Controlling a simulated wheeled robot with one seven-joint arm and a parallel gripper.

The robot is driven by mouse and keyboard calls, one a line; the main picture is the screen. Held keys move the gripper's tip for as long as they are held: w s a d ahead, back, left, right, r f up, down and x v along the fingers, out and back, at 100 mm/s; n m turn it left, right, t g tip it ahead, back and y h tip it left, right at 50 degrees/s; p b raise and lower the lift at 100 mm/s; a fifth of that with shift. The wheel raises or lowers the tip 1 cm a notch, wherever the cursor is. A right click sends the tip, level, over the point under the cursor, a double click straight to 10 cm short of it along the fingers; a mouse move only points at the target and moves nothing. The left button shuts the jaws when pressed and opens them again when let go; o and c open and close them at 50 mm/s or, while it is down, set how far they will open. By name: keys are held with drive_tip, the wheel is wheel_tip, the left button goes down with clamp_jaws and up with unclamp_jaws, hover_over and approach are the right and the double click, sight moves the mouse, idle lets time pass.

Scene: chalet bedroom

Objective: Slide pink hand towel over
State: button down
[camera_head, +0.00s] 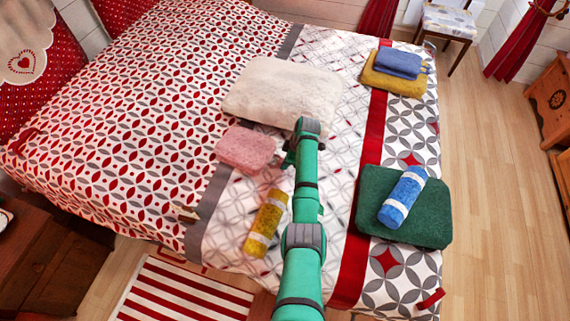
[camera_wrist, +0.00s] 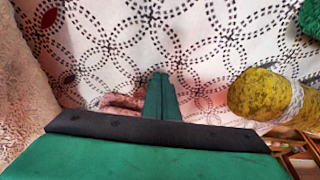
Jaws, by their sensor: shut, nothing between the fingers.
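The pink hand towel (camera_head: 245,148) lies folded on the bed, left of my gripper (camera_head: 289,158) in the head view. In the wrist view, a small pinkish patch of the towel (camera_wrist: 120,102) shows beside my fingers, and the gripper body hides the rest. My gripper's two green fingers (camera_wrist: 160,92) are together with nothing between them. The gripper is close to the towel's right side; I cannot tell whether it touches it.
A rolled yellow towel (camera_head: 265,223) lies in front. A green towel (camera_head: 432,212) with a blue roll (camera_head: 402,196) is at the right; blue (camera_head: 398,64) and mustard (camera_head: 383,80) towels are stacked far right. Patterned bedding left of the towel is clear.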

drive_tip(key=v, duration=1)
